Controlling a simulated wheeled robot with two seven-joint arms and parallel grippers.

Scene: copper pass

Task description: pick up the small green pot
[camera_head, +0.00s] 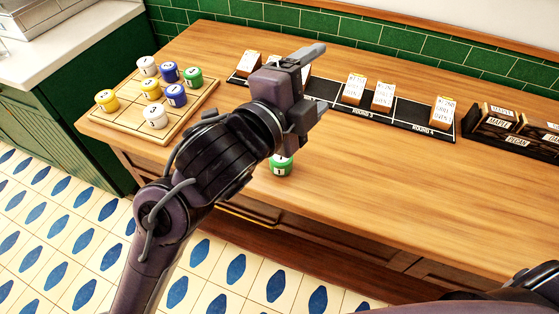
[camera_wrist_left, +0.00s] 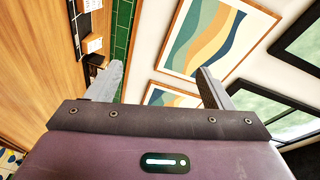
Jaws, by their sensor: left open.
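A small green pot (camera_head: 281,167) with a white top stands on the wooden counter near its front edge; my left gripper hides part of it. Another small green pot (camera_head: 193,78) stands at the right of the square wooden board. My left gripper (camera_head: 318,82) is open and empty, raised above the counter, above and to the right of the front green pot in the head view. In the left wrist view its two fingers (camera_wrist_left: 160,78) are apart with nothing between them, facing the wall. No green pot shows in that view. My right gripper is not visible.
The board (camera_head: 122,120) holds several yellow, blue and white pots. A black strip (camera_head: 405,112) with upright cards runs along the back. Dark labelled boxes (camera_head: 498,122) stand at the right. The counter (camera_head: 400,190) is bare at front right. Framed pictures (camera_wrist_left: 215,38) hang on the wall.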

